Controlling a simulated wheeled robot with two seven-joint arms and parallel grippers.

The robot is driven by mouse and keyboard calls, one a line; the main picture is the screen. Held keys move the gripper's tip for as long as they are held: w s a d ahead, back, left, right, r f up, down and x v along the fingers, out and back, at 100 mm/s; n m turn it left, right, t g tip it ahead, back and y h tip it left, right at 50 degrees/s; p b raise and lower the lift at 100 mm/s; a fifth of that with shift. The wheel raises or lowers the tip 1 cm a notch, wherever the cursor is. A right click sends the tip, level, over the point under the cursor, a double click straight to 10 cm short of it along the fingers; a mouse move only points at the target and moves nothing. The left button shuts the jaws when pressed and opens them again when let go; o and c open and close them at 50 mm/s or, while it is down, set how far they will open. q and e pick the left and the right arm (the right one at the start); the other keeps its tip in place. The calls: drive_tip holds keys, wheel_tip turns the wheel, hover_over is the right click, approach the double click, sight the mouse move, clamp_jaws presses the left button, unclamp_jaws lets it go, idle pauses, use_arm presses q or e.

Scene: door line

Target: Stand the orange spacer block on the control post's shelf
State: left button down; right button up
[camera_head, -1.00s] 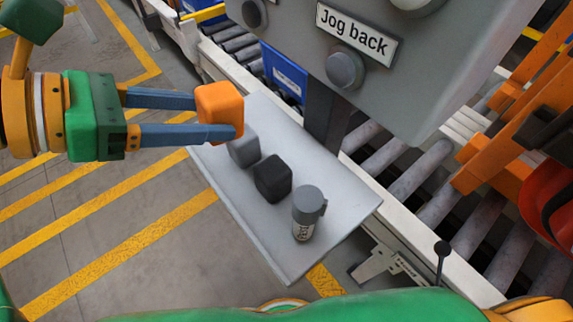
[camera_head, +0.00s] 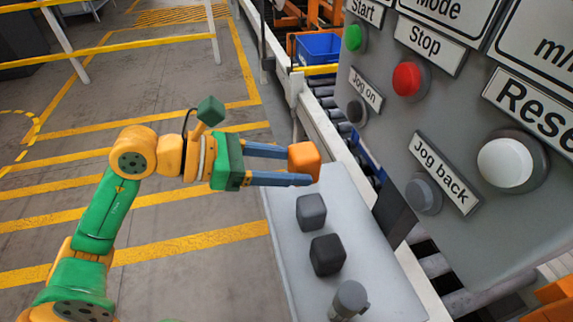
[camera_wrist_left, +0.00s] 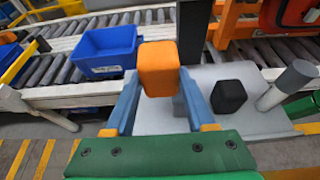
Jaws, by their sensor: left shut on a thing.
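The orange spacer block (camera_head: 304,159) is held between the fingertips of my left gripper (camera_head: 298,166), near the far left end of the shelf. In the left wrist view the orange block (camera_wrist_left: 158,68) sits between the two blue fingers, above the shelf. I cannot tell whether its underside touches the shelf. The control post's shelf (camera_head: 280,222) is a light grey plate; it also shows in the left wrist view (camera_wrist_left: 150,119). My right gripper is not in view.
On the shelf stand a grey block (camera_head: 311,212), a black block (camera_head: 327,255) and a grey cylinder (camera_head: 348,300). The control panel (camera_head: 400,122) with buttons rises to the right. A roller conveyor with a blue crate (camera_wrist_left: 108,52) runs behind. The shelf's left end is clear.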

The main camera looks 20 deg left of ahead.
use_arm(q)
hover_over(286, 191)
wheel_tip(286, 191, down, 6)
drive_tip(key=shift+w+f, duration=0.1)
wheel_tip(286, 191, down, 2)
drive_tip(key=shift+f+p, duration=0.25)
drive_tip(key=shift+p, duration=0.2)
drive_tip(key=shift+f, duration=0.15)
drive_tip(key=shift+c, duration=1.2)
unclamp_jaws()
